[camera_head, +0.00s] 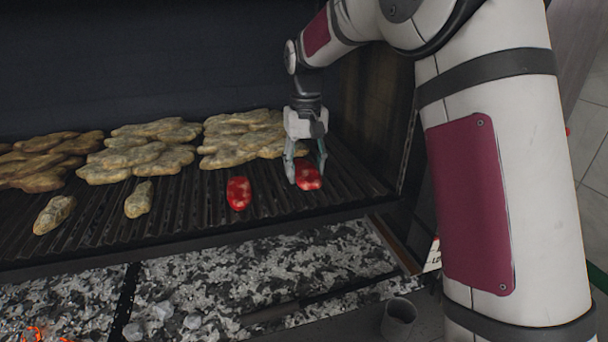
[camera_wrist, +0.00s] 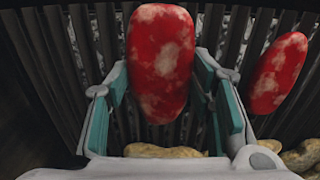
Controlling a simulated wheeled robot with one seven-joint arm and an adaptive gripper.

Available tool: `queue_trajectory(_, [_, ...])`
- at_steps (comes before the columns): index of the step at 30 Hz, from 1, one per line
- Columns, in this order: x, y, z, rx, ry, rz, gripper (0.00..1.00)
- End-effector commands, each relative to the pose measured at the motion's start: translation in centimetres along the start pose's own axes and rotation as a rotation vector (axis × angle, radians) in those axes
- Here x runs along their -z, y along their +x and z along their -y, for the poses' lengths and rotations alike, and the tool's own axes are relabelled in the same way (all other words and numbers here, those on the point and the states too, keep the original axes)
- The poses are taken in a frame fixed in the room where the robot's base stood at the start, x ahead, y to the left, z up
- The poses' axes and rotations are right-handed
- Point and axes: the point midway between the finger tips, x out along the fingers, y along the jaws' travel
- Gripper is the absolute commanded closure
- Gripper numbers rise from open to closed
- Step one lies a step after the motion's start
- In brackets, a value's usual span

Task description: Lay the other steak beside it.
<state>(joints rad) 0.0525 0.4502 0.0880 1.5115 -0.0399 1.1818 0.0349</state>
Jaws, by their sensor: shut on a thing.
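One red steak (camera_head: 309,177) is between the fingers of my gripper (camera_head: 305,174) at the right part of the grill. It looks low, at or just above the bars; I cannot tell whether it touches them. In the wrist view this steak (camera_wrist: 161,62) fills the space between the teal fingers, and my gripper (camera_wrist: 165,105) is shut on it. The other red steak (camera_head: 238,193) lies on the bars to the left, apart from the held one. It also shows at the right in the wrist view (camera_wrist: 278,73).
The grill grate (camera_head: 186,218) carries several browned pieces in piles (camera_head: 240,140) behind the steaks. Two smaller browned pieces (camera_head: 138,200) lie to the left. Ash and coals (camera_head: 230,275) lie below the grate's front edge. Bare bars separate the two steaks. A small grey cup (camera_head: 398,318) stands in front.

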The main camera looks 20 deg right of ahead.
Motion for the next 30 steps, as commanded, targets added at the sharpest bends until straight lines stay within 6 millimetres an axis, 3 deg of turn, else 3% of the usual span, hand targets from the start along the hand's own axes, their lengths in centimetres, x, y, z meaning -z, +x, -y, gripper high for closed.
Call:
queue_trajectory(6, [2.1,0.2,-0.6,0.000,0.000,0.000,0.84])
queue_trajectory(17, [2.1,3.5,-0.6,0.000,0.000,0.001,0.84])
queue_trajectory(28, [2.2,4.0,-0.6,0.000,0.000,0.000,0.84])
queue_trajectory(29, [2.2,4.0,-0.6,0.000,0.000,0.000,0.45])
queue_trajectory(30, [2.2,4.0,-0.6,0.000,0.000,0.000,0.36])
